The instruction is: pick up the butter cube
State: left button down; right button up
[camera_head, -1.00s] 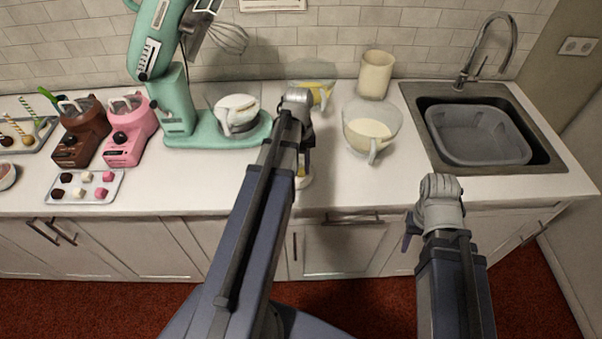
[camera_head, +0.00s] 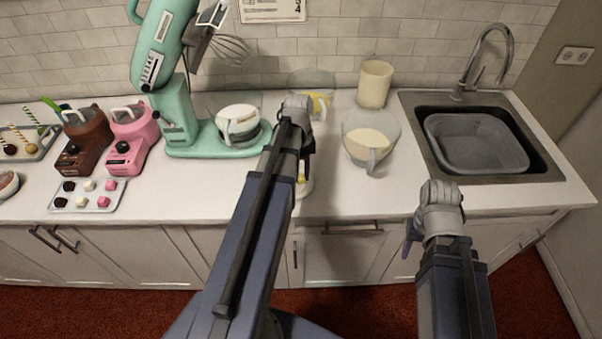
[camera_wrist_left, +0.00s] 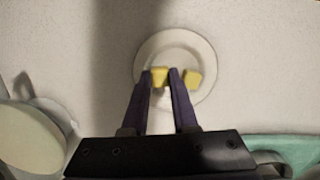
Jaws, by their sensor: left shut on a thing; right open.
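In the left wrist view, a small white plate (camera_wrist_left: 176,46) bears yellow butter cubes. My left gripper (camera_wrist_left: 160,76) is shut on one butter cube (camera_wrist_left: 159,76), which sits between its fingertips over the plate. A second butter cube (camera_wrist_left: 194,79) lies just to the right, outside the right finger. I cannot tell whether the held cube is clear of the plate. In the head view, my left arm mostly hides the plate (camera_head: 305,187) near the counter's front edge. My right gripper (camera_head: 410,236) is open and empty in front of the counter.
A glass jug of pale liquid (camera_head: 369,143) and a glass bowl with yellow contents (camera_head: 318,102) stand near my left wrist. A mint stand mixer (camera_head: 178,105) is to the left, a sink (camera_head: 437,165) to the right. The counter before the sink is clear.

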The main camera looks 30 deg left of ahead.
aim_at(301, 176)
pick_arm(q)
notch_tip(301, 176, up, 9)
jog(key=p, duration=0.7)
jog(key=shift+f+p, duration=0.2)
jog(key=shift+p, duration=0.15)
jog(key=shift+f, duration=0.1)
